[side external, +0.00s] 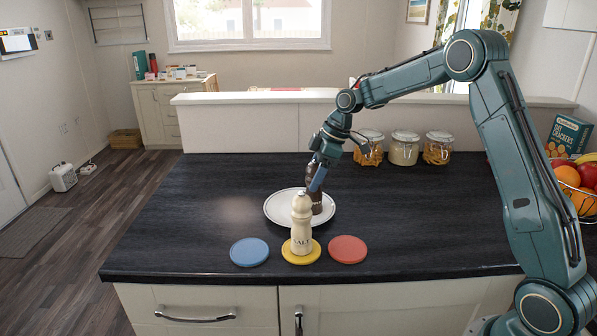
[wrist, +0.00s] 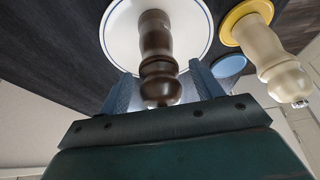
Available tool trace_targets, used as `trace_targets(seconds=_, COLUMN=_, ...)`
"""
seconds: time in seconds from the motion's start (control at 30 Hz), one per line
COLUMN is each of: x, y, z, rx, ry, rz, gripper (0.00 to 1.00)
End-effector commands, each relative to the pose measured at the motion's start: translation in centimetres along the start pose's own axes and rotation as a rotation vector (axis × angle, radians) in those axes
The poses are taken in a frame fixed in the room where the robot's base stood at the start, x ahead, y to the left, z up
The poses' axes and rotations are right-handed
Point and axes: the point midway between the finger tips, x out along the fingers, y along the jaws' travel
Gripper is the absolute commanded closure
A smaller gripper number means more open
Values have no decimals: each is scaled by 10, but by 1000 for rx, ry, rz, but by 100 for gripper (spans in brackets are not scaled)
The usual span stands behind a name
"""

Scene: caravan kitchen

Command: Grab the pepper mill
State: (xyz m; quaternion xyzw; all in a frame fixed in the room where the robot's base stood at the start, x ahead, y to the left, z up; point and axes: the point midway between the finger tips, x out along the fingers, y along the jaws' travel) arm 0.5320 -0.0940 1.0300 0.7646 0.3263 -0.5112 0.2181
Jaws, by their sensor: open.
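The pepper mill (wrist: 156,52) is dark brown wood and stands upright on a white plate (side external: 279,215). In the side view the mill (side external: 317,205) is partly hidden by my gripper (side external: 316,178) and the salt mill. In the wrist view my gripper (wrist: 160,92) is open, with one blue finger on each side of the mill's top. I cannot tell whether either finger touches it. The cream salt mill (side external: 301,226), marked SALT, stands upright on a yellow coaster (side external: 287,253) in front of the plate.
A blue coaster (side external: 249,252) and a red coaster (side external: 347,249) lie empty at the counter's front. Several glass jars (side external: 404,149) stand at the back. A fruit bowl (side external: 577,188) and a cracker box (side external: 569,136) are at the right. The counter's left side (side external: 190,205) is clear.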

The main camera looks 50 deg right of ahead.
Motion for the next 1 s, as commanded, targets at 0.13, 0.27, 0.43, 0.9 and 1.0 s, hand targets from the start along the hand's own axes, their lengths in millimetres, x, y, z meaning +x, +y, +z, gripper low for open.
trace_targets(seconds=0.13, x=7, y=0, z=0, rx=0, ry=0, rz=0, gripper=35)
trace_targets(seconds=0.27, x=7, y=0, z=0, rx=0, ry=0, rz=1, gripper=35)
trace_targets(seconds=0.43, x=7, y=0, z=0, rx=0, ry=0, rz=1, gripper=35)
trace_targets(seconds=0.9, x=6, y=0, z=0, rx=0, ry=0, rz=1, gripper=94)
trace_targets(seconds=1.0, x=6, y=0, z=0, rx=-1, ry=1, rz=2, gripper=100)
